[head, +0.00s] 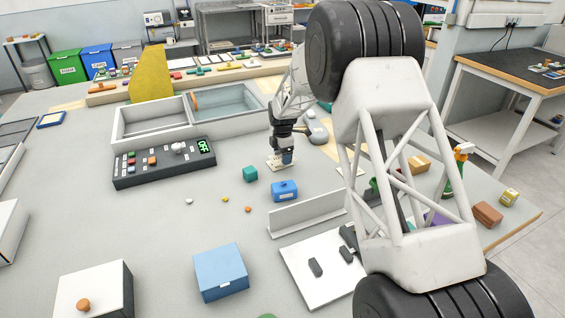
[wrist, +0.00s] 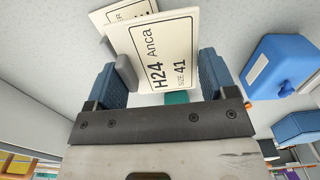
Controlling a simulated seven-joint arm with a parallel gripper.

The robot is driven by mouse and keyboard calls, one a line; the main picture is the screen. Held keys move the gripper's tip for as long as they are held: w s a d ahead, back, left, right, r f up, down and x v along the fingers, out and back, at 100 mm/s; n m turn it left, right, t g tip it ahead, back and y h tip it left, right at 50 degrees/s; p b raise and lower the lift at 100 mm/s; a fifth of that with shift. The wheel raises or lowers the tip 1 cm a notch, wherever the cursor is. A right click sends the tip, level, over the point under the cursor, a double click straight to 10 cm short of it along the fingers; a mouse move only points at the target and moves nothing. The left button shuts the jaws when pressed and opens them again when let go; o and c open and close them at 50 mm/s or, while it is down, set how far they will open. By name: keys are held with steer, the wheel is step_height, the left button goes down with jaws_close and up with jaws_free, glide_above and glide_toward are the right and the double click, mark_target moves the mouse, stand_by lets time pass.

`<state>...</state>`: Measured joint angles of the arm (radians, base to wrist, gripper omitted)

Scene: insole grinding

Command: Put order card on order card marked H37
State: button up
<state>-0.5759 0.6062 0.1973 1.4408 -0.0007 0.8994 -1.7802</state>
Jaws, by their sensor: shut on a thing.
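A cream order card (wrist: 165,55) reads "H24 Anca, size 41" in the wrist view. It lies between the blue fingers of my gripper (wrist: 164,66), which is shut on it; a grey block shows at its left edge. A second cream card (wrist: 122,12) shows partly behind its far end, with most of its print covered, so I cannot read its number. In the head view my gripper (head: 283,154) is low over the table, with a pale card (head: 275,166) at its tips. I cannot tell whether the two cards touch.
A teal cube (head: 250,174) and a blue box (head: 284,191) stand close to my gripper. A dark control panel (head: 165,163) and a white divided tray (head: 150,121) are to the left. A low grey rail (head: 308,213) runs nearer the camera.

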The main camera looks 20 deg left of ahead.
mark_target(282, 167)
steer(key=shift+f, duration=0.15)
steer(key=shift+f, duration=1.75)
steer(key=shift+f, duration=0.1)
steer(key=o, duration=0.6)
step_height(282, 167, up, 12)
steer(key=shift+r, duration=0.1)
stand_by(0.4)
